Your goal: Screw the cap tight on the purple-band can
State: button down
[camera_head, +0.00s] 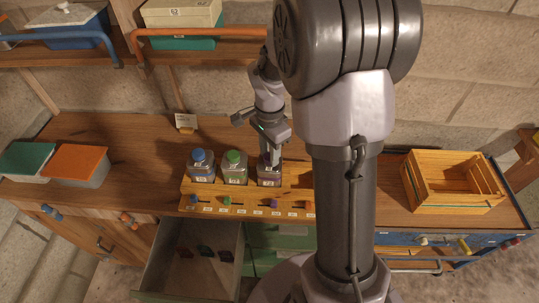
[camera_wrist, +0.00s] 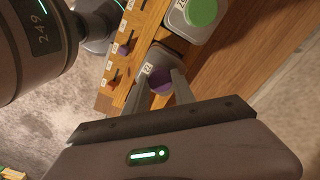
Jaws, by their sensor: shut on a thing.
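The purple-band can (camera_head: 268,180) stands upright in the wooden rack, to the right of the green-capped can (camera_head: 235,168). My gripper (camera_head: 271,156) points down at its top. In the wrist view, my gripper (camera_wrist: 164,84) has its two fingers on either side of the purple cap (camera_wrist: 159,79) and is shut on it. The cap sits at the can's mouth; the fingers partly hide it. I cannot tell how tight it is. Most of the can's body is hidden from the wrist camera.
The wooden rack (camera_head: 250,208) also holds a blue-capped can (camera_head: 201,167) and has coloured pegs along its front. An open drawer (camera_head: 170,270) juts out below. An empty wooden crate (camera_head: 455,185) stands right; lidded boxes (camera_head: 75,165) stand left. My arm hides the rack's right end.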

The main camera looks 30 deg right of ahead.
jog(key=shift+m, duration=0.5)
jog(key=c, duration=1)
grip_release()
jog(key=shift+o, duration=0.2)
jog(key=shift+c, duration=0.4)
